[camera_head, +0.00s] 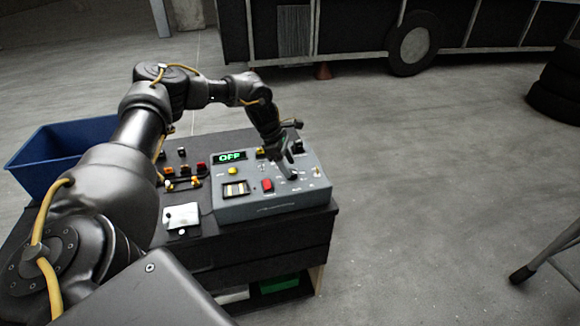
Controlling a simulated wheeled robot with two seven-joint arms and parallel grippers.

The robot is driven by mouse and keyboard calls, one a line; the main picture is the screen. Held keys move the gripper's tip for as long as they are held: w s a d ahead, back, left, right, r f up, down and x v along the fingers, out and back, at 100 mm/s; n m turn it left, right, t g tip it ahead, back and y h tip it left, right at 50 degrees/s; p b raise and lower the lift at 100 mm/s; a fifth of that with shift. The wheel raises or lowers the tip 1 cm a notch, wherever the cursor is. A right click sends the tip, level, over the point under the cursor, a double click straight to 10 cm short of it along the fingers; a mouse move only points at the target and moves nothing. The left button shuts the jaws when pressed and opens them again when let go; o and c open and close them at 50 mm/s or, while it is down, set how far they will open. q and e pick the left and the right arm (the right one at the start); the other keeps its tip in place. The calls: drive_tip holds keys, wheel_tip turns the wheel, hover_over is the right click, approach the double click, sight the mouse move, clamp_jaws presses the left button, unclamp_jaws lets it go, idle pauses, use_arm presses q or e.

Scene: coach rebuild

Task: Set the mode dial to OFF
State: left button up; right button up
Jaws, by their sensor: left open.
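A grey control box (265,207) sits on top of a dark cabinet. Its small display (230,156) reads OFF in green letters. My right gripper is not in view.
The dark cabinet (250,250) also carries small coloured parts (183,172) and a white card (181,216) left of the box. A blue bin (65,150) stands at the left. A dark coach with a wheel (412,45) is behind.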

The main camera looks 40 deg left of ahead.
use_arm(q)
drive_tip(key=shift+x, duration=0.8)
drive_tip(key=shift+d+f, duration=0.15)
drive_tip(key=shift+f, duration=0.15)
drive_tip(key=shift+c, duration=0.9)
drive_tip(key=c, duration=0.8)
drive_tip(key=shift+r+p, duration=0.1)
drive_tip(key=shift+p, duration=0.2)
